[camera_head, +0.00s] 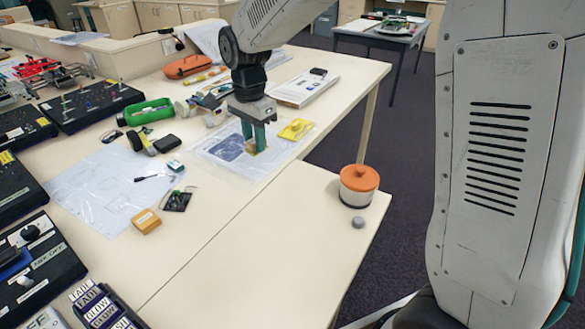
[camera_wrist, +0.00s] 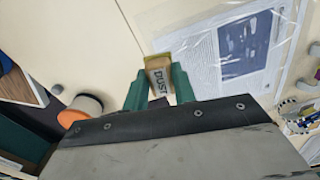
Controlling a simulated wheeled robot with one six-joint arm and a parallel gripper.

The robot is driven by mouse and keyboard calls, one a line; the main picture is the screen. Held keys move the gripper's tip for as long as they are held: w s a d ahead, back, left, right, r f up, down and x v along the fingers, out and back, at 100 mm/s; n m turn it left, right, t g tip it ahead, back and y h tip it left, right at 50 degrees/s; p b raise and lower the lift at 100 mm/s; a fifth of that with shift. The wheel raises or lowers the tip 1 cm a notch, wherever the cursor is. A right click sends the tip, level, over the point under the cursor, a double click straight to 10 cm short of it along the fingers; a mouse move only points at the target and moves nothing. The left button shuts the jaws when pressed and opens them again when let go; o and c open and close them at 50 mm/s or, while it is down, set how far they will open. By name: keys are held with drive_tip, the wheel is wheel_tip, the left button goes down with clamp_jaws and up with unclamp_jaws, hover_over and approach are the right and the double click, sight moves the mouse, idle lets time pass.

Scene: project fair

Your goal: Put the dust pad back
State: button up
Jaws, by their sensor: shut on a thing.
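The dust pad (camera_wrist: 159,72), a small tan and yellow block with "DUST" printed on its face, is between the green fingers of my gripper (camera_wrist: 158,86) in the wrist view. In the head view, my gripper (camera_head: 255,141) points down and is shut on the pad (camera_head: 250,151), which shows only partly at the fingertips. The pad is at or just above a clear sleeve with a printed sheet (camera_head: 222,147). I cannot tell whether it touches. The printed sheet also shows in the wrist view (camera_wrist: 205,58).
A yellow item (camera_head: 296,129) lies close to the right of my gripper. A white jar with an orange lid (camera_head: 359,181) and a small grey puck (camera_head: 358,222) stand near the right table edge. An orange box (camera_head: 146,221) lies front left.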

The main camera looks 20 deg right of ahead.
drive_tip(key=shift+n, duration=0.9)
drive_tip(key=s+a+f, duration=0.1)
drive_tip(key=s, duration=0.2)
drive_tip(key=s+a+f, duration=0.1)
drive_tip(key=s, duration=0.2)
drive_tip(key=s+a+f, duration=0.1)
drive_tip(key=s, duration=0.2)
drive_tip(key=shift+s+a+f, duration=0.1)
drive_tip(key=shift+s+a, duration=0.2)
drive_tip(key=shift+a, duration=0.05)
hover_over(292, 171)
drive_tip(key=shift+s+a+f, duration=0.1)
drive_tip(key=shift+s+f, duration=0.05)
drive_tip(key=shift+f, duration=2.4)
drive_tip(key=shift+f, duration=0.1)
drive_tip(key=o, duration=0.9)
drive_tip(key=shift+o, duration=0.2)
